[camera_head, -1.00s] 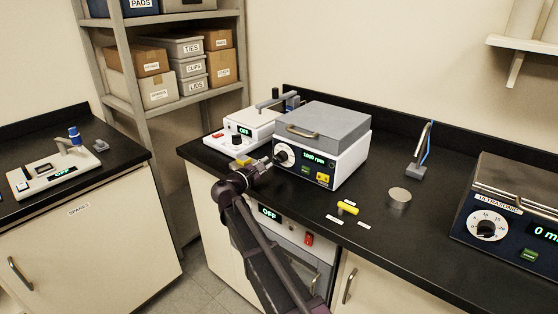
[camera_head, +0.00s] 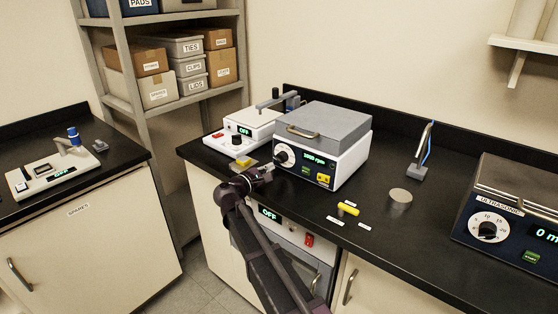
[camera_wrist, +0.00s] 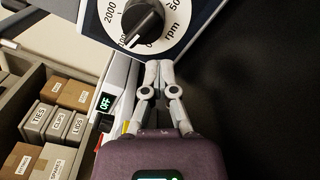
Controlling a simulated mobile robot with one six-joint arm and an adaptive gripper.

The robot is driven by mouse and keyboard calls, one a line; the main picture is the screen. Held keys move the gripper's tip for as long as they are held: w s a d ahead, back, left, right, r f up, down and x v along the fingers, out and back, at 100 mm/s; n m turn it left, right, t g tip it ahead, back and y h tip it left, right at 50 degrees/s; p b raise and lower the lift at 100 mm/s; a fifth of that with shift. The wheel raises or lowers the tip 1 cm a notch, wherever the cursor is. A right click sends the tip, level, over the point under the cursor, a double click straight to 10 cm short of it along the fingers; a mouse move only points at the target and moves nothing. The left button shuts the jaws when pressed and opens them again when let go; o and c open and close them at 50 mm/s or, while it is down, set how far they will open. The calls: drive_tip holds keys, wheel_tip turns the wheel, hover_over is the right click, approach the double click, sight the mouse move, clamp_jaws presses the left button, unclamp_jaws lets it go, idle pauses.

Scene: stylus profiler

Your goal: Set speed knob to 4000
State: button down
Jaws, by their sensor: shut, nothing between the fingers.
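The speed knob (camera_head: 281,157) is black on a white dial, on the front of a grey-lidded white box (camera_head: 338,152) with a dark panel. Its green display (camera_head: 320,159) appears to read 1000 rpm, though the digits are small. In the wrist view the knob (camera_wrist: 143,20) is at the top, its white pointer line toward the lower left of the dial. The 2000 mark is at upper left; other numbers are cut off. My gripper (camera_head: 268,169) is just left of and below the knob. In the wrist view its fingertips (camera_wrist: 158,66) are together, empty, below the dial's lower rim.
A white device (camera_head: 245,130) showing OFF stands left of the box. A yellow cylinder (camera_head: 348,208), a grey disc (camera_head: 400,197) and labels lie on the black bench in front and right. An ultrasonic unit (camera_head: 505,205) stands far right. Boxed shelves (camera_head: 170,65) rise behind at left.

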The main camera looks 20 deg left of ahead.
drive_tip(key=shift+w+a+m, duration=0.15)
drive_tip(key=shift+w+m, duration=0.1)
drive_tip(key=shift+m, duration=0.15)
drive_tip(key=shift+w+a+r+m+p, duration=0.15)
drive_tip(key=shift+a+r+m+p, duration=0.25)
drive_tip(key=shift+m, duration=0.3)
drive_tip(key=shift+r, duration=0.1)
drive_tip(key=shift+r+m+p, duration=0.4)
drive_tip(key=shift+m+p, duration=0.1)
drive_tip(key=shift+m, duration=0.75)
drive_tip(key=shift+r+m+p, duration=0.4)
drive_tip(key=shift+m+p, duration=0.05)
drive_tip(key=shift+m, duration=0.8)
drive_tip(key=shift+d+r+m+p, duration=0.2)
drive_tip(key=shift+r+m+p, duration=0.2)
drive_tip(key=shift+m, duration=0.7)
drive_tip(key=shift+d+r+m+p, duration=0.15)
drive_tip(key=shift+r+m+p, duration=0.05)
drive_tip(key=shift+m, duration=0.5)
drive_tip(key=shift+d+r+m+p, duration=0.1)
drive_tip(key=shift+r+m+p, duration=0.05)
drive_tip(key=shift+m, duration=0.55)
